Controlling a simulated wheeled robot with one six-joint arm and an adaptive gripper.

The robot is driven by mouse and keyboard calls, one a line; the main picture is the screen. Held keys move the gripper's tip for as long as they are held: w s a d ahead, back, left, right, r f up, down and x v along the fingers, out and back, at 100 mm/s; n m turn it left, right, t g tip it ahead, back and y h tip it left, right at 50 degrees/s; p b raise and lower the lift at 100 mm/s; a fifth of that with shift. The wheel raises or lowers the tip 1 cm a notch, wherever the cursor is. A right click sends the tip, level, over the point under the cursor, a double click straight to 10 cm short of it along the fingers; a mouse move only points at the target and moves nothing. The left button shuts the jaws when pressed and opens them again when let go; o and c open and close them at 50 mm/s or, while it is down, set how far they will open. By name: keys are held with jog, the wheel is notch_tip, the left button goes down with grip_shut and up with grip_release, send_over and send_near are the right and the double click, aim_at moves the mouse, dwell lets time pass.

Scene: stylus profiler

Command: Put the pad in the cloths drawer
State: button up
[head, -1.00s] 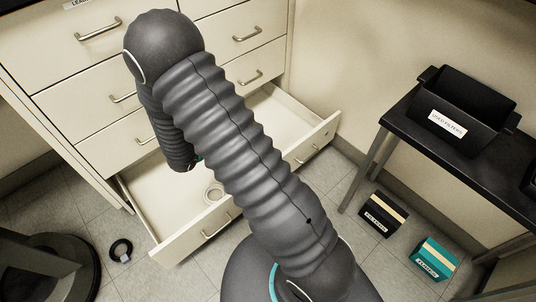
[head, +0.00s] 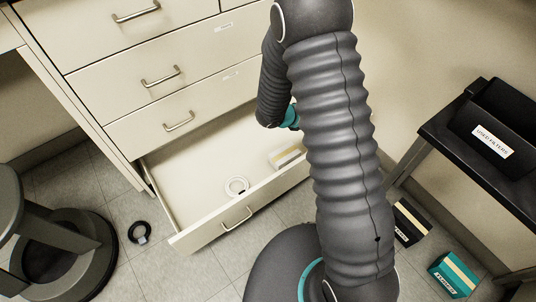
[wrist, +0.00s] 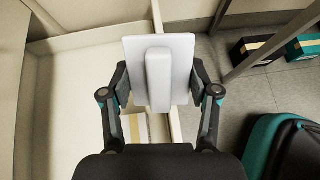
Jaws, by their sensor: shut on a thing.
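The pad (wrist: 183,58) is a flat white plate with a raised white bar down its middle. In the wrist view my gripper (wrist: 160,85) is shut on it, one finger at each side. The pad appears above the drawer's front wall, overlapping it in that view; its height is unclear. The open drawer (head: 190,178) is the low cream one in the cabinet, and it also shows in the wrist view (wrist: 75,100). No label on it is readable, so I cannot confirm it is the cloths drawer. In the head view my arm hides the pad and most of the gripper.
In the drawer lie a white ring (head: 237,186) and a pale striped box (head: 287,157). A black ring (head: 138,232) lies on the floor beside a dark stool (head: 60,245). Black (head: 410,222) and teal (head: 453,274) boxes stand under a table with a used-filters bin (head: 505,130).

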jog(key=s+f+m+g, duration=0.1)
jog(key=m+g, duration=0.1)
jog(key=s+f+m+g, duration=0.1)
jog(key=m+g, duration=0.1)
jog(key=d+f+m+g+y, duration=0.1)
jog(key=m+g, duration=0.1)
jog(key=shift+s, duration=0.4)
jog(key=a+f+m+g+y, duration=0.1)
jog(key=m, duration=0.1)
jog(key=s+a+m+g+y, duration=0.1)
jog(key=m, duration=0.1)
jog(key=s+a+f+m+g, duration=0.1)
jog(key=m, duration=0.1)
jog(key=shift+a+f+m+g+y, duration=0.15)
jog(key=shift+f+m+g+y, duration=0.15)
jog(key=shift+f+g+y, duration=0.1)
jog(key=a+f+m+g+y, duration=0.2)
jog(key=a+m+y, duration=0.35)
jog(key=m, duration=0.25)
jog(key=m+t+y, duration=0.2)
jog(key=m+t, duration=0.4)
jog(key=m, duration=0.8)
send_over(262, 168)
notch_tip(262, 168, down, 13)
jog(key=shift+d+f+b, duration=0.1)
jog(key=shift+f+b, duration=2.2)
jog(key=shift+f, duration=1.8)
